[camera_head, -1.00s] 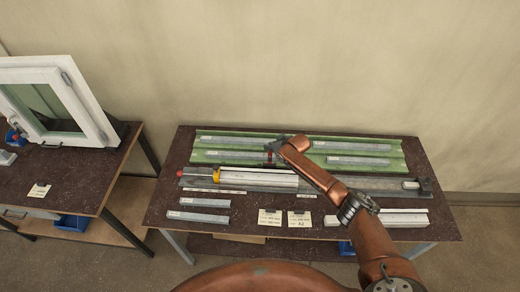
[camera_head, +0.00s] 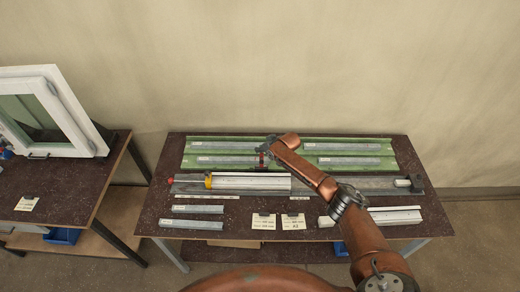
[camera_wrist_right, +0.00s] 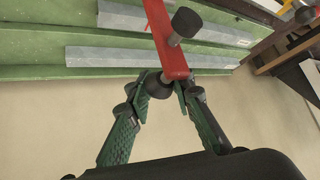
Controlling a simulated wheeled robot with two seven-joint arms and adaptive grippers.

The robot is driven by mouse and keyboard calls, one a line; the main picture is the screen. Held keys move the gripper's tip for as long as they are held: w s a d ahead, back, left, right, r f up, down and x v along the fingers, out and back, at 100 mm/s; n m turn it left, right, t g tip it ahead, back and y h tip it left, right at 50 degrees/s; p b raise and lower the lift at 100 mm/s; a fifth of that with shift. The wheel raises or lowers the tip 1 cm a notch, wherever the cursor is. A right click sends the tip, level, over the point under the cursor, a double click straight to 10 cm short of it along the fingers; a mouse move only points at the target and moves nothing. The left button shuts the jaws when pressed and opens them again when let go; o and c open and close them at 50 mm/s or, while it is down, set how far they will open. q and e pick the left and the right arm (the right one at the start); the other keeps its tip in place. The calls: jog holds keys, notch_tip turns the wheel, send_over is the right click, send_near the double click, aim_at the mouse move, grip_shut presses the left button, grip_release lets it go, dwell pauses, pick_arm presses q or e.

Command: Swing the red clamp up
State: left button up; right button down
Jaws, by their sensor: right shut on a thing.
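The red clamp (camera_head: 263,160) stands up at the middle of the bench, between the green trough and the profile rail. In the right wrist view its red arm (camera_wrist_right: 167,42) fills the top centre, with a dark rubber-tipped spindle on it. My right gripper (camera_head: 267,146) is at the upper end of the clamp. In the wrist view its green fingers (camera_wrist_right: 160,92) are closed around the dark knob (camera_wrist_right: 159,84) at the end of the red arm. The clamp's base is hidden in the wrist view. My left gripper is not in view.
A white profile (camera_head: 250,182) lies on the rail beside a yellow part (camera_head: 208,181). Grey bars lie in the green trough (camera_head: 290,145). Loose bars (camera_head: 188,224), paper cards (camera_head: 263,222) and a white profile (camera_head: 395,217) lie along the front. A window frame stands on the left table.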

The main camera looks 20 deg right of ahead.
jog(key=shift+d, duration=0.6)
jog(key=c, duration=1.7)
grip_release()
jog(key=shift+d+f, duration=0.1)
jog(key=shift+f, duration=0.1)
jog(key=shift+c, duration=0.2)
jog(key=shift+a, duration=0.35)
jog(key=shift+r, duration=0.1)
jog(key=v, duration=1.2)
